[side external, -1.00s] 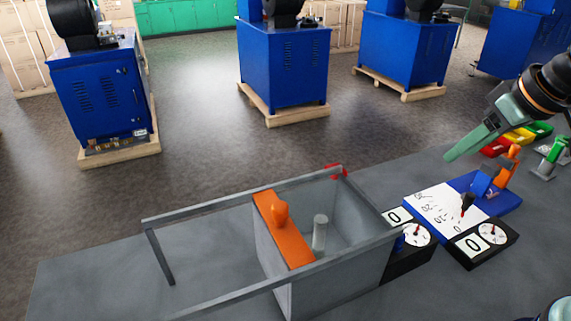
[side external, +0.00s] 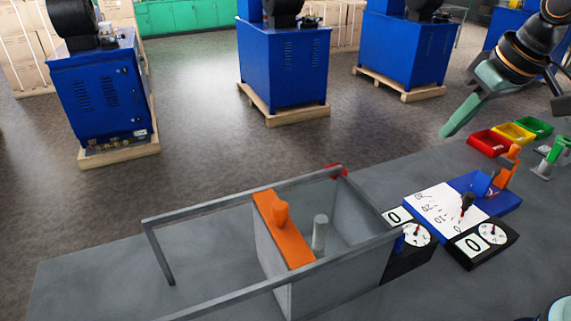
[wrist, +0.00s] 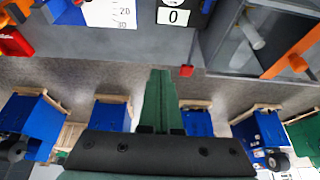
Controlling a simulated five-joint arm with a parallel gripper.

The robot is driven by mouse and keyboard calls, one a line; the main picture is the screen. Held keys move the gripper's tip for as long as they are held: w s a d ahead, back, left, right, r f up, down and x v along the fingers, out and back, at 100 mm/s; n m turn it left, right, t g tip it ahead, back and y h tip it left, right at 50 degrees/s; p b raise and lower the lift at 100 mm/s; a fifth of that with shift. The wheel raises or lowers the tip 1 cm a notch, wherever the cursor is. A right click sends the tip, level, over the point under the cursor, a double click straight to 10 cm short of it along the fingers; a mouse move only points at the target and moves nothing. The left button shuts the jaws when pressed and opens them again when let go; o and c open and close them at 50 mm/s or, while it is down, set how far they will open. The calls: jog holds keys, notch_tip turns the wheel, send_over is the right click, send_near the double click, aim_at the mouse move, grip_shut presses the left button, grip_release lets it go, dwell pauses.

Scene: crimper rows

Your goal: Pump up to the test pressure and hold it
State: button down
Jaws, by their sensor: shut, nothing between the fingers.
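A blue base (side external: 502,201) bears a white card (side external: 437,207) marked in tens, a black knob-like part (side external: 467,203) and an orange lever (side external: 508,167). Two black boxes flank the card, each with a round dial and a "0" plate: the right dial (side external: 492,233) and the left dial (side external: 416,235). The card (wrist: 108,12) and a "0" plate (wrist: 173,17) show at the wrist view's top. My gripper (side external: 444,134) is shut and empty, above the bench's far edge and apart from the blue base. Its fingers (wrist: 158,75) point up in the wrist view.
A grey open tank (side external: 370,220) with long rails holds an upright grey cylinder (side external: 319,232) beside an orange slab (side external: 281,227). Red (side external: 487,143), yellow (side external: 513,133) and green bins (side external: 535,126) sit behind the base. A green-topped stand (side external: 555,152) is at right. The bench's left front is clear.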

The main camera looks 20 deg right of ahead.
jog(key=w+a+g, duration=0.1)
jog(key=w+a, duration=0.2)
jog(key=w, duration=0.3)
jog(key=w+a+f+g, duration=0.1)
jog(key=w+a+g, duration=0.1)
jog(key=w, duration=0.4)
jog(key=w+a+g, duration=0.1)
jog(key=w+a, duration=0.3)
jog(key=w, duration=0.2)
jog(key=shift+w+a+f+g, duration=0.2)
jog(key=shift+w+a+g, duration=0.1)
jog(key=shift+g, duration=0.1)
jog(key=shift+d, duration=0.1)
notch_tip(320, 180, down, 14)
jog(key=shift+r, duration=0.1)
jog(key=shift+f, duration=0.2)
